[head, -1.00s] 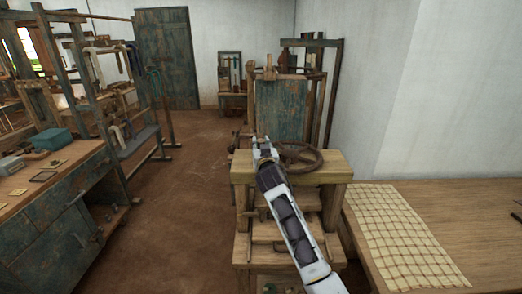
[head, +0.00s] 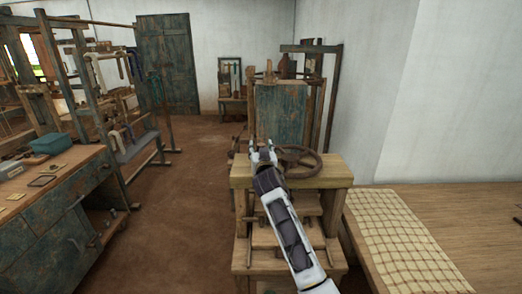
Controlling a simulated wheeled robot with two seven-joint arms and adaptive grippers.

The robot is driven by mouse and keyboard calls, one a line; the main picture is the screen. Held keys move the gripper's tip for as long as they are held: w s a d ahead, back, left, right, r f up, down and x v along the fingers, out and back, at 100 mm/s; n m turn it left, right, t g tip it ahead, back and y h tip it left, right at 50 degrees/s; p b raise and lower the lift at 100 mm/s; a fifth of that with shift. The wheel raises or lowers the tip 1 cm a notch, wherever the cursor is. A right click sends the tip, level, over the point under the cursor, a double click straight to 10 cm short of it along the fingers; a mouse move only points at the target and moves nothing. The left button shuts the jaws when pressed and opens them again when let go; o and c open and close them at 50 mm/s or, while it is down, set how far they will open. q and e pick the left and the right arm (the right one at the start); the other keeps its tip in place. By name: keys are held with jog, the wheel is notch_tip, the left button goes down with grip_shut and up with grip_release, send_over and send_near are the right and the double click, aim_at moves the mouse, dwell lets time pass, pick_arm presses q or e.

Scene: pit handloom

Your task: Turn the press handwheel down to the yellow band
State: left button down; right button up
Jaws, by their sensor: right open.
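The press handwheel (head: 304,151), a dark brown spoked ring, lies flat on top of the wooden press (head: 318,177), ahead of me. My right gripper (head: 262,148) is open and empty, at the left side of the wheel in the picture. It overlaps the wheel's left rim, and I cannot tell whether it touches it. The yellow band does not show. My left gripper is not in view.
A table with a checked cloth (head: 402,235) stands on the right by the white wall. A workbench (head: 60,205) with a teal box (head: 50,145) and small items stands on the left. Brown floor (head: 180,220) between them is clear.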

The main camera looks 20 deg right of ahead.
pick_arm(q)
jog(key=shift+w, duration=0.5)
pick_arm(e)
jog(key=s+a, duration=0.2)
jog(key=s, duration=0.9)
jog(key=shift+s, duration=0.4)
